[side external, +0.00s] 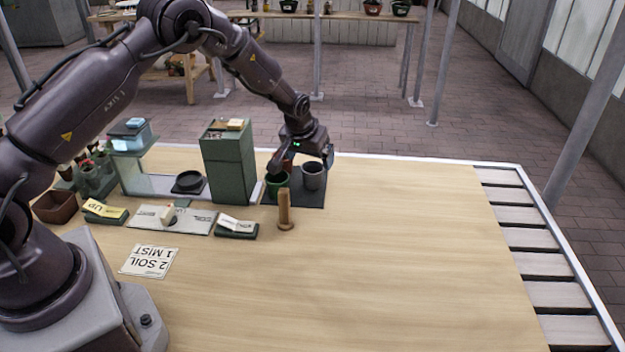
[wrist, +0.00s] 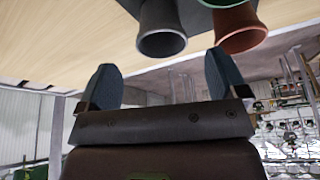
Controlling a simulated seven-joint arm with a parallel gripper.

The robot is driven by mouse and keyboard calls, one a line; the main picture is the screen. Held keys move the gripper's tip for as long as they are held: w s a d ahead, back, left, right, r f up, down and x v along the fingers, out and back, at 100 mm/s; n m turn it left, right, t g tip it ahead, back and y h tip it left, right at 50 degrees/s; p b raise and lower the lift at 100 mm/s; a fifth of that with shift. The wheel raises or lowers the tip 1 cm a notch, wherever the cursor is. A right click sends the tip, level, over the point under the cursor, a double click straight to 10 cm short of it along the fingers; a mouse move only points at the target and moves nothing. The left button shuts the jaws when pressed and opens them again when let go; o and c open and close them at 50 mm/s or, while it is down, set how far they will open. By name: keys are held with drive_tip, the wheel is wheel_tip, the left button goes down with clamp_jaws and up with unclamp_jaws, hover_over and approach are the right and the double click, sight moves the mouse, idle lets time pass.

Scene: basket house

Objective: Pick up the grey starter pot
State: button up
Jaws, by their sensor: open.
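The grey starter pot (side external: 313,177) stands upright on a dark mat (side external: 313,201) near the far edge of the table. My gripper (side external: 300,163) is open and points down close above the pots. In the wrist view the grey pot (wrist: 161,30) appears just beyond the gap between my two open fingers (wrist: 162,62), with nothing between them. A green pot (side external: 277,184) stands left of the grey pot. A terracotta pot (side external: 287,164) is behind, partly hidden by my gripper; it also shows in the wrist view (wrist: 240,32) beside the grey pot.
A wooden peg (side external: 285,210) stands in front of the pots. Label cards (side external: 150,260) lie farther left. The table's right side is clear, up to a slatted section (side external: 540,245).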

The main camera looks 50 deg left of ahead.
sight(313, 170)
drive_tip(key=x, duration=0.5)
drive_tip(key=shift+a+f, duration=0.15)
drive_tip(key=shift+f, duration=0.25)
drive_tip(key=c, duration=1)
